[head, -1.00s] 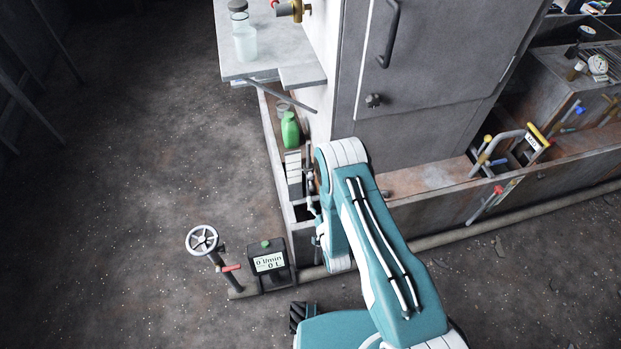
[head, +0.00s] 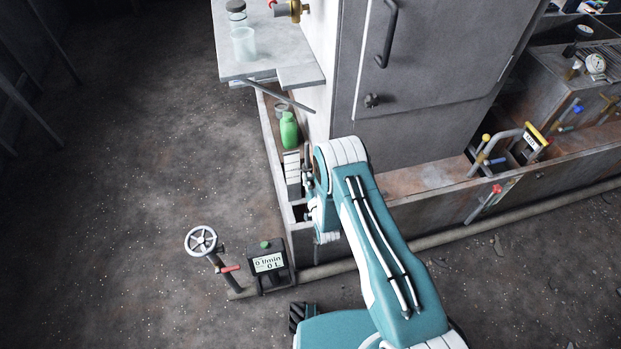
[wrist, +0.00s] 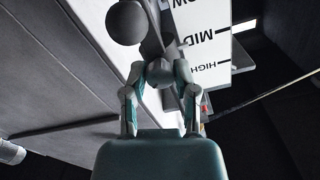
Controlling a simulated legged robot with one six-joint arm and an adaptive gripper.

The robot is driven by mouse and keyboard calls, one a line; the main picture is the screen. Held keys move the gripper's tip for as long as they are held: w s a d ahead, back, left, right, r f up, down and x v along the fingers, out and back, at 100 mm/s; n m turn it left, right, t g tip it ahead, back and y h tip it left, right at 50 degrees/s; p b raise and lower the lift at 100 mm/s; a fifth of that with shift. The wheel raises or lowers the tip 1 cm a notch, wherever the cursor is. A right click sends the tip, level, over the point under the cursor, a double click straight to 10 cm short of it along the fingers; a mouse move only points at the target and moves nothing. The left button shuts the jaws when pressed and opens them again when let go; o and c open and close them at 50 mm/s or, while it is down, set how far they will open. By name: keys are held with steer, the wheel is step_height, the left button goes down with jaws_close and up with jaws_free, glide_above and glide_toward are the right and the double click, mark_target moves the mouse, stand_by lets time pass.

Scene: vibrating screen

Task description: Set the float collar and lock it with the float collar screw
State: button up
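In the wrist view my gripper (wrist: 159,73) reaches up from its teal body, its two jointed fingers angled inward. Between and just beyond the fingertips is a dark grey rod or sleeve (wrist: 152,45), with a dark round float ball (wrist: 126,22) above left. I cannot tell the float collar or its screw apart there, nor whether the fingers press on anything. A white level plate (wrist: 205,45) marked LOW, MID and HIGH stands behind. In the head view my arm hides most of the gripper and the collar, at the left end of the trough.
A trough (head: 275,160) holding a green bottle (head: 289,130) runs along the grey cabinet (head: 430,70). A shelf (head: 255,68) with a beaker juts out above it. The floor at left is clear.

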steer(key=shift+r+m, duration=0.1)
steer(key=shift+m, duration=0.3)
jaws_close()
steer(key=m, duration=0.5)
steer(key=shift+w, duration=0.1)
steer(key=m, duration=0.6)
steer(key=shift+d+m, duration=0.1)
steer(key=shift+m, duration=0.3)
steer(key=m, duration=1.2)
steer(key=shift+m, duration=0.4)
steer(key=shift+f, duration=0.2)
steer(key=o, duration=0.9)
jaws_free()
steer(key=shift+o, duration=0.2)
